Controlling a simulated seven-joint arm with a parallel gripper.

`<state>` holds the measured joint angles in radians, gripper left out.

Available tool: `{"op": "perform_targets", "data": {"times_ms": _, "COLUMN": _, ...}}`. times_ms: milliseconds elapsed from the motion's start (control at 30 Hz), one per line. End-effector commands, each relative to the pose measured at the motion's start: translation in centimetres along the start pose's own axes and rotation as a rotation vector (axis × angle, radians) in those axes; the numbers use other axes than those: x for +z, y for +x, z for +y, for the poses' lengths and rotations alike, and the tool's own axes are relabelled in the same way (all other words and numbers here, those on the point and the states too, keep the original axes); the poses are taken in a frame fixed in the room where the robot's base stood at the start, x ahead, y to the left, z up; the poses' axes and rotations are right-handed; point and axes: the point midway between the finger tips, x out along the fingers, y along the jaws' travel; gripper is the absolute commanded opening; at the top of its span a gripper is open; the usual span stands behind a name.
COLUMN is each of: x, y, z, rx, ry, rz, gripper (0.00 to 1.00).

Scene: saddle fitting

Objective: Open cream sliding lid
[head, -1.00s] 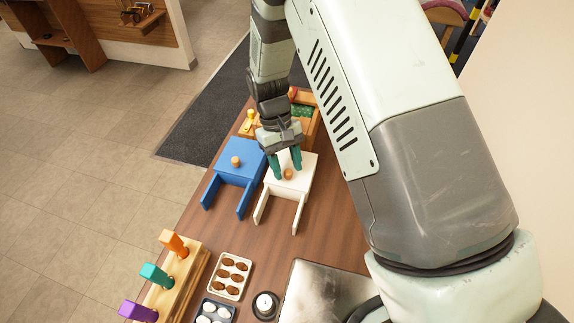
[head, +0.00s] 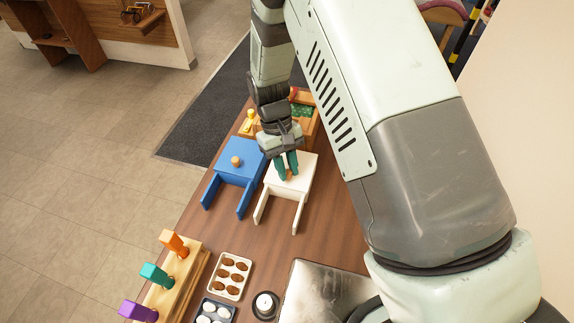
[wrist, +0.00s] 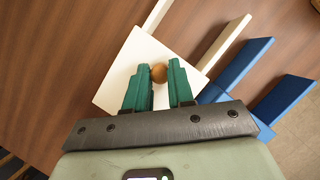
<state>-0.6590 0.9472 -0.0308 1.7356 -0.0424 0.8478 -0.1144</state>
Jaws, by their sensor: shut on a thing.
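The cream sliding lid (head: 302,168) lies on its box, with two cream rails (head: 299,216) reaching out toward the front. A round wooden knob stands on the lid; it shows best in the wrist view (wrist: 159,73). My gripper (head: 288,174) is over the lid with its green fingers shut on the knob. In the wrist view the fingertips (wrist: 160,76) sit on both sides of the knob. In the head view the fingers hide most of the knob.
A blue box (head: 238,160) with a wooden knob and two rails stands just left. An open wooden box (head: 313,130) is behind. A peg rack (head: 178,285), an egg-like tray (head: 231,277) and a metal plate (head: 322,300) are in front. Bare table lies between.

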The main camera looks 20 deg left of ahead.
Motion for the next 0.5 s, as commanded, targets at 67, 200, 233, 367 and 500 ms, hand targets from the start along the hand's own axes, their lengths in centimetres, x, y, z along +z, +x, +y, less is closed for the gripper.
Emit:
{"op": "perform_targets", "data": {"times_ms": 67, "x": 0.6, "y": 0.2, "z": -0.7, "rx": 0.0, "ry": -0.003, "rz": -0.002, "gripper": 0.0}}
{"op": "perform_targets", "data": {"times_ms": 200, "x": 2.8, "y": 1.1, "z": -3.1, "rx": 0.0, "ry": -0.005, "rz": -0.004, "gripper": 0.0}}
{"op": "perform_targets", "data": {"times_ms": 233, "x": 3.4, "y": 1.3, "z": -3.7, "rx": 0.0, "ry": -0.005, "rz": -0.004, "gripper": 0.0}}
{"op": "perform_targets", "data": {"times_ms": 367, "x": 5.2, "y": 2.1, "z": -5.8, "rx": 0.0, "ry": -0.005, "rz": -0.003, "gripper": 0.0}}
{"op": "perform_targets", "data": {"times_ms": 500, "x": 6.3, "y": 2.6, "z": -6.9, "rx": 0.0, "ry": -0.003, "rz": 0.0, "gripper": 0.0}}
